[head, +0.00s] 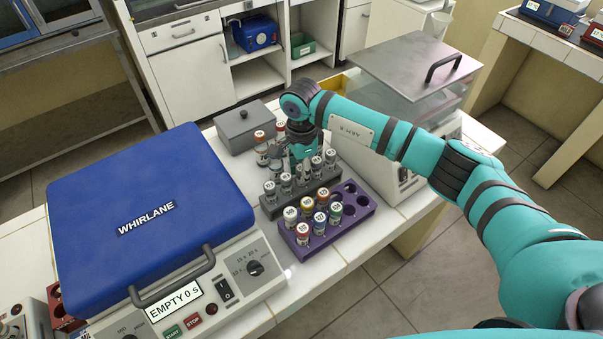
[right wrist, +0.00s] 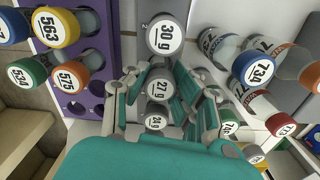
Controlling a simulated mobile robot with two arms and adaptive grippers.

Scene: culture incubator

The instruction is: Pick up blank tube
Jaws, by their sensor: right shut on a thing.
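My right gripper (head: 290,152) reaches down over the grey rack (head: 298,205), which holds grey-capped tubes. In the right wrist view, my right gripper (right wrist: 160,92) is shut on a grey-capped tube marked 27 g (right wrist: 160,84), with a finger on each side of it. A grey-capped tube marked 30 g (right wrist: 166,33) and another grey-capped tube (right wrist: 155,122) stand in line with it. The fingers and arm hide part of the row in the head view. I cannot tell whether the held tube is clear of the rack. My left gripper is not in view.
A purple rack (head: 352,222) with several colour-capped tubes and empty holes stands in front of the grey rack. The blue-lidded Whirlane centrifuge (head: 150,205) is shut at left. A grey lidded box (head: 240,128) stands behind. More tubes (head: 262,150) stand beyond the gripper.

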